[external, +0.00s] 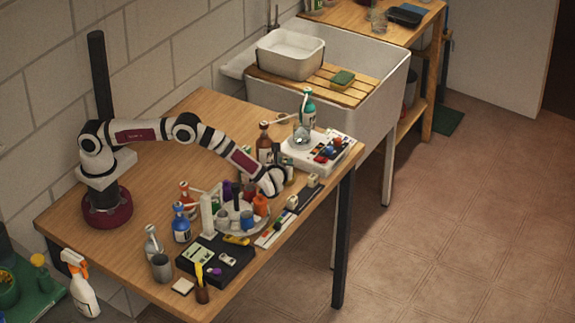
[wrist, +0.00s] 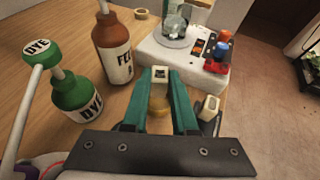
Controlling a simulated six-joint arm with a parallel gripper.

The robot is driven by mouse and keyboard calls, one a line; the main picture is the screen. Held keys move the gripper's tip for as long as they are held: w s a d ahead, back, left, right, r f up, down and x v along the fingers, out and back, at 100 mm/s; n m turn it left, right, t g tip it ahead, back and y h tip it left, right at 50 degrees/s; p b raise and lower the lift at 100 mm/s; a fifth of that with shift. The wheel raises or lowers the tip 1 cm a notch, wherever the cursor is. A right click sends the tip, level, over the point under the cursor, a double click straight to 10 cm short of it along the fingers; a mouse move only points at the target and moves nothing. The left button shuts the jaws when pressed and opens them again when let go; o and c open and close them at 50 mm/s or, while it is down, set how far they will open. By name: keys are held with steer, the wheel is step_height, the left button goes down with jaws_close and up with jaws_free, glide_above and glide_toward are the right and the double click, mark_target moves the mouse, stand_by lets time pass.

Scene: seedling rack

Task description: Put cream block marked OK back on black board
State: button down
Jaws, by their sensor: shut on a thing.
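My gripper (wrist: 160,82) has two green fingers, shut on a cream block (wrist: 159,74) with a dark mark on its face. The mark is too small to read. The black board (external: 304,195) lies along the table's right edge, just right of my gripper (external: 284,184) in the external view. Two cream blocks (external: 313,181) (external: 292,202) show at the board there. In the wrist view one cream block (wrist: 210,106) stands at the board, beside my right finger, which partly hides the board. The held block is not clear in the external view.
A brown bottle (wrist: 113,48) and a green DYE bottle (wrist: 78,97) stand left of my gripper. A white device (wrist: 184,52) with a glass vessel and red and blue parts lies beyond it. A crowded round rack (external: 240,215) and a black case (external: 215,258) stand nearer the front.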

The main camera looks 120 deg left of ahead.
steer(key=w+d+r+m+t, duration=0.2)
steer(key=w+d+r, duration=0.15)
steer(key=d, duration=0.35)
steer(key=w+d+r+m+t, duration=0.25)
steer(key=w+d, duration=0.25)
steer(key=d, duration=0.3)
steer(key=shift+t+y, duration=0.4)
steer(key=shift+t, duration=0.05)
steer(key=x, duration=0.8)
steer(key=s+f+x, duration=0.1)
steer(key=x, duration=0.3)
steer(key=shift+d+f, duration=0.15)
step_height(320, 180, down, 4)
steer(key=shift+f, duration=0.1)
steer(key=shift+f, duration=0.15)
steer(key=c, duration=0.7)
jaws_free()
